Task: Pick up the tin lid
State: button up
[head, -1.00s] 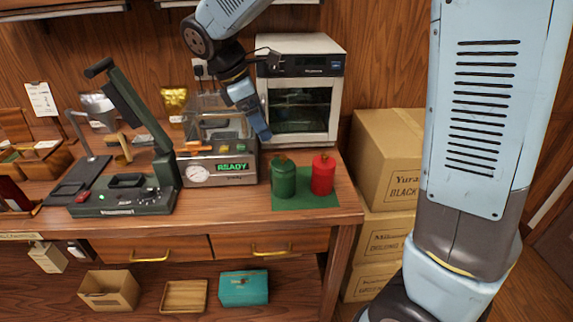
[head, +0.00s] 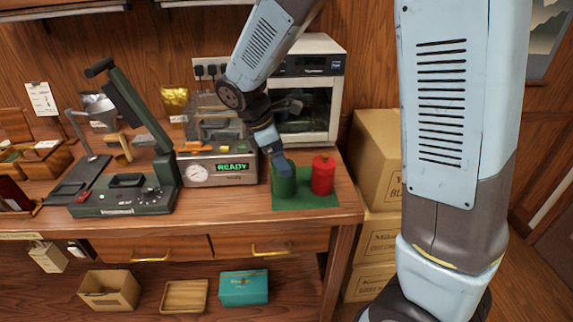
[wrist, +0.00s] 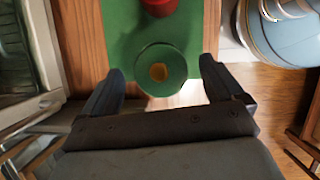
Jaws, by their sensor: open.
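Two tins stand on a green mat (head: 312,202) at the right end of the bench: a green tin (head: 284,184) and a red tin (head: 323,176). I see gaps between the fingers and the lid in the wrist view. In the head view my gripper hides the top of the green tin.
The red tin (wrist: 160,5) stands close beyond the green one. Stacked cartons (head: 378,160) stand right of the bench.

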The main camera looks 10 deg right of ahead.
jog(key=shift+f, duration=0.1)
jog(key=c, duration=1.2)
